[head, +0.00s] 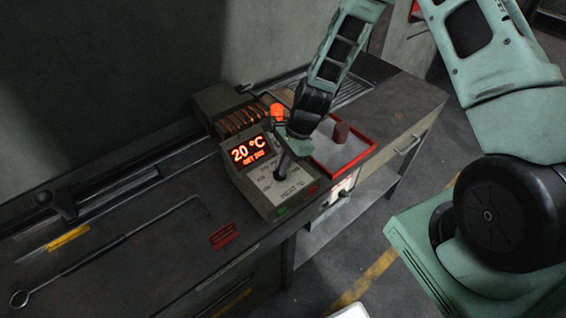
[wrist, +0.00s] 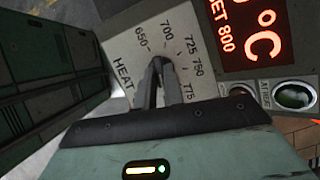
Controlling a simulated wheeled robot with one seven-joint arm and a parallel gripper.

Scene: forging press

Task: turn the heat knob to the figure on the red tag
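The heat knob sits on the pale dial face (wrist: 130,45) of the control box (head: 262,207); my fingertips cover nearly all of it. The dial carries the word HEAT and figures from 650 through 700, 725 and 750 to 775. The knob's pointer is hidden. The display (wrist: 262,30) reads SET 800 in the wrist view and 20 °C in the head view. My gripper (wrist: 159,72) points down at the dial, its narrow fingers close together around the knob. It also shows in the head view (head: 283,168). The red tag (head: 224,234) lies on the bench; its figure is too small to read.
A red-edged tray (head: 362,149) with a dark brown cylinder (head: 341,132) is to the right. A long hooked rod (head: 100,255) lies at the left.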

